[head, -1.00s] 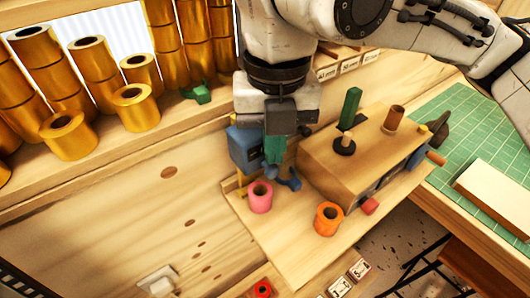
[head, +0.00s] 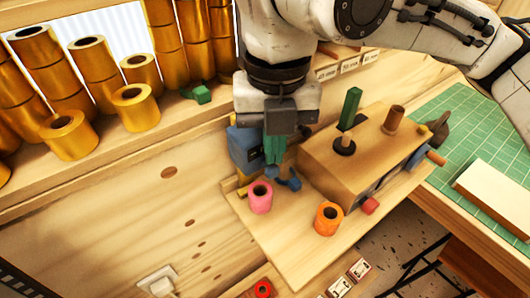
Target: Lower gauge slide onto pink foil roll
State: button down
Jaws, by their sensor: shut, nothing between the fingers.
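The pink foil roll (head: 260,199) stands upright on the wooden board, its dark core hole facing up. A blue gauge body (head: 241,146) stands just behind it, partly hidden by my gripper. A smaller dark blue piece (head: 289,181), which may be the gauge slide, shows to the right of the roll; I cannot tell whether it touches the roll. My gripper (head: 273,162) points down with green-teal fingers, in front of the gauge and behind the pink roll in the picture. It is shut and empty. Its tips overlap the blue parts, so contact is unclear.
An orange roll (head: 328,217) and a red piece (head: 370,205) stand right of the pink roll. A wooden block (head: 350,155) with a green post (head: 350,108) is close on the gripper's right. Gold rolls (head: 69,134) line the shelf at left.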

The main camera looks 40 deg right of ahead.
jog(key=shift+f+b, duration=0.9)
jog(key=shift+f, duration=0.45)
jog(key=shift+r, duration=0.1)
jog(key=shift+s+r+b, duration=0.25)
jog(key=shift+s+r, duration=0.25)
jog(key=shift+s, duration=0.35)
jog(key=shift+s+r+b, duration=0.2)
jog(key=shift+s+r, duration=0.3)
jog(key=shift+s, duration=0.3)
jog(key=shift+s+r+b, duration=0.25)
jog(key=shift+s+r, duration=0.25)
jog(key=shift+s, duration=0.35)
jog(key=shift+f, duration=0.1)
